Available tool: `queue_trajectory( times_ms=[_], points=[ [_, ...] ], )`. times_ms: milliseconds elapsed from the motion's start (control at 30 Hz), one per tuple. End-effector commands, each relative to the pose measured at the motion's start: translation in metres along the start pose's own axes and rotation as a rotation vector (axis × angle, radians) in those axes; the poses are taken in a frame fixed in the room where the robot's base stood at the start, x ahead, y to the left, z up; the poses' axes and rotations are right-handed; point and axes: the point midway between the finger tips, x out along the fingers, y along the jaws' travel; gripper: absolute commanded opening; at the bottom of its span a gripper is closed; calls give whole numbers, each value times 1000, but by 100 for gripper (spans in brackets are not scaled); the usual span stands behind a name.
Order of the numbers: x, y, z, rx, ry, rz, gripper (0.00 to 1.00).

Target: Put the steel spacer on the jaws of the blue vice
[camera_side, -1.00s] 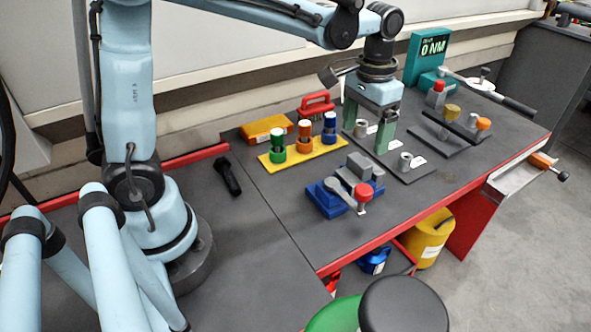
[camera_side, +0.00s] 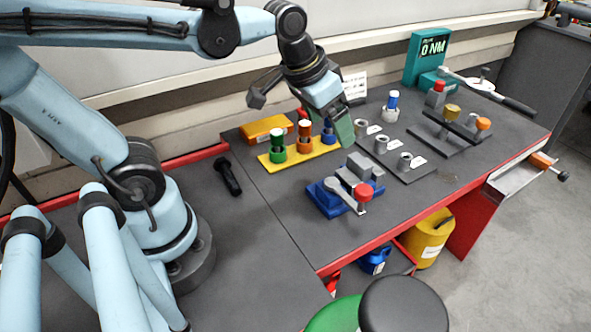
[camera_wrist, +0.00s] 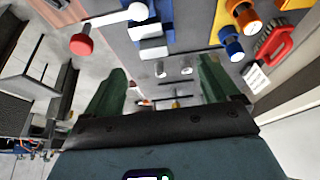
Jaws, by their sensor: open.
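The blue vice (camera_side: 328,202) stands on the bench with grey jaws and a red-knobbed handle; it also shows at the top of the wrist view (camera_wrist: 170,28). Several steel hollow cylinders stand on a dark labelled plate, among them a near one (camera_side: 405,160) and a middle one (camera_side: 381,144). I cannot tell which is the spacer. Two of them show between my fingers in the wrist view, farther off. My gripper (camera_side: 338,125) is open and tilted, with green fingers, above the bench behind the vice. I see nothing held. One finger is largely hidden in the side view.
A yellow rack (camera_side: 285,162) with green, orange and blue barrels is close to my gripper's left. A blue-and-white piece (camera_side: 392,101) stands on a pale ring behind the plate. A black tool (camera_side: 229,177) lies left.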

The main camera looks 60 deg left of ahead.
Motion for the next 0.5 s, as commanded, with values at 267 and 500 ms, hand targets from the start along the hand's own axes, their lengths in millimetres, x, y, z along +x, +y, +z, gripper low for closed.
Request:
queue_trajectory(
  times_ms=[267,500],
  points=[
    [9,-5,34,2,168,-6,88],
    [11,-6,37,3,195,-8,88]
  ],
)
